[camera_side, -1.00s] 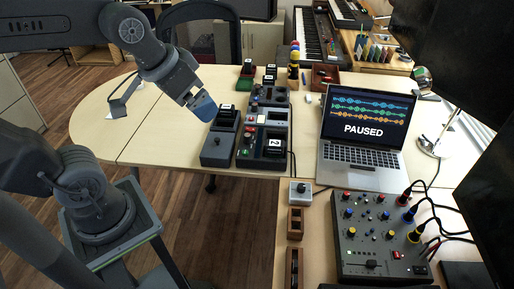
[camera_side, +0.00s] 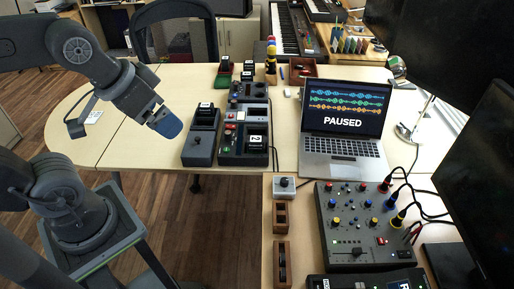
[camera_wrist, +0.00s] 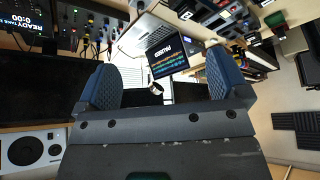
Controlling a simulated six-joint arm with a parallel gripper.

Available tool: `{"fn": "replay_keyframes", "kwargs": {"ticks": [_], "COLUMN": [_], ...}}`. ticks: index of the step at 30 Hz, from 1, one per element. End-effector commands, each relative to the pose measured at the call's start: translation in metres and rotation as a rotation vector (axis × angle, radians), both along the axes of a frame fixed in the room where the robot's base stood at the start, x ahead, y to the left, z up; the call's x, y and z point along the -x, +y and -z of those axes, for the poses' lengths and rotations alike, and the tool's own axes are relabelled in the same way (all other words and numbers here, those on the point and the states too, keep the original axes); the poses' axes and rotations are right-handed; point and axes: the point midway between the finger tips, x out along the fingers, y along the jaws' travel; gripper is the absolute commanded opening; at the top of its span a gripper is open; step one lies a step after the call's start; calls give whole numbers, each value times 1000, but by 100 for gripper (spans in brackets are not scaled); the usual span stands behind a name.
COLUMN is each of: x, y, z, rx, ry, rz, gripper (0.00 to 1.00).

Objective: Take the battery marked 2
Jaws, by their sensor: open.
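The battery marked 2 (camera_side: 257,142) is a black block with a white label. It sits in the front right of the dark double charger (camera_side: 229,150) in the side view. My gripper (camera_side: 165,124), with blue fingertips, hangs above the table to the left of the chargers, apart from the battery. In the wrist view my gripper (camera_wrist: 162,88) has its two blue fingers spread wide, with nothing held between them. I cannot make out the battery's number in the wrist view.
A smaller grey charger (camera_side: 200,148) with another battery (camera_side: 205,110) stands left of the double charger. More batteries stand behind. The laptop (camera_side: 342,145) reading PAUSED is to the right, and a mixer (camera_side: 362,225) is in front. The left table is mostly bare.

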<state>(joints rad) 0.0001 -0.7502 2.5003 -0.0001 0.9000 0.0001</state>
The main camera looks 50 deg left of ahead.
Motion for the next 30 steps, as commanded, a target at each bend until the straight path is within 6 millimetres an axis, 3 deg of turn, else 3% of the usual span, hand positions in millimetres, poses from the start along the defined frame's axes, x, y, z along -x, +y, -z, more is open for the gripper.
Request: {"fn": "replay_keyframes", "kwargs": {"ticks": [12,16,20,24,30], "x": [-1,-13,-47,-97,-171], "y": [0,2,6,13,28], "z": [0,-5,-13,-15,3], "rx": [1,11,39,74,119], "ry": [1,22,74,142,236], "rz": [-2,-28,-100,-204,-358], "gripper": [94,94,94,94,94]}}
